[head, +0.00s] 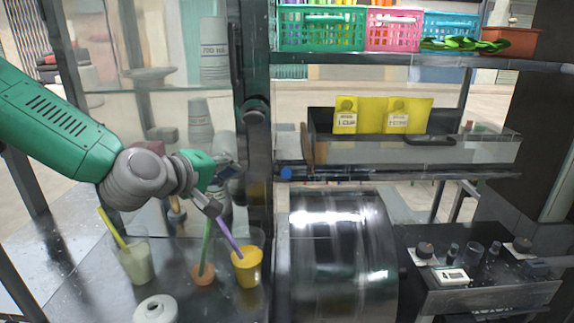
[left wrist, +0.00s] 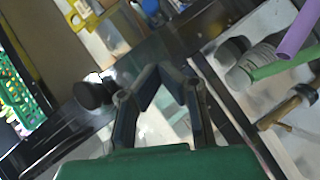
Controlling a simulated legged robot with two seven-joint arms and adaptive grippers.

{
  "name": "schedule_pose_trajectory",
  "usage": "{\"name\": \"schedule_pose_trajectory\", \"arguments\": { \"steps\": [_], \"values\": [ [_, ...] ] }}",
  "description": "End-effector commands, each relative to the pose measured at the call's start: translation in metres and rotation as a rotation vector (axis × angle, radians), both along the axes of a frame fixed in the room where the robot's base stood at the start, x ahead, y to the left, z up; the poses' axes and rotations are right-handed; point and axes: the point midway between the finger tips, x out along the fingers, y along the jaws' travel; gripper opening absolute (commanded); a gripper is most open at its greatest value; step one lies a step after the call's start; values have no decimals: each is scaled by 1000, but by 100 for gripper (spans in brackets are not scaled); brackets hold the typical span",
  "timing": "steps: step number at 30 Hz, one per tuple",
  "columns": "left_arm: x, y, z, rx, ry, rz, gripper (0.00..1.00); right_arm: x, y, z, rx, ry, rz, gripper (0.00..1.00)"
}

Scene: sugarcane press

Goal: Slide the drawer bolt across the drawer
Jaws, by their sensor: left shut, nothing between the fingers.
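The drawer (head: 475,150) is a clear-fronted metal tray on the right side of the press frame, with yellow cards standing in it. A blue knob (head: 287,173) sits at the left end of the rail under it; it looks like the drawer bolt's end, but I cannot be sure. My left gripper (head: 228,172) is left of the dark upright post, apart from the blue knob, at about its height. In the left wrist view its dark fingers (left wrist: 168,74) come together with nothing between them. A dark round knob (left wrist: 93,93) shows left of the fingers there. My right gripper is out of view.
Cups with coloured straws, such as a yellow drink (head: 246,268), stand on the counter below my left gripper. The dark upright post (head: 257,150) stands between the gripper and the drawer. A shiny metal drum (head: 342,255) is below the drawer. Coloured baskets (head: 318,30) fill the shelf above.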

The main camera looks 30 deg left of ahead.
Motion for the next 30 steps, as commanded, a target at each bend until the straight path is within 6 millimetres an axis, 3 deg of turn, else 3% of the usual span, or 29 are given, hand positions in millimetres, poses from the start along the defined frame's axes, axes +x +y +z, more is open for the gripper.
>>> {"name": "schedule_pose_trajectory", "arguments": {
  "steps": [15,30],
  "values": [
    [9,-1,-3,-2,1,1,0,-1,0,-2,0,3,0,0],
    [85,-1,-29,-1,3,1,0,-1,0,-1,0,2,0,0]
  ]
}}
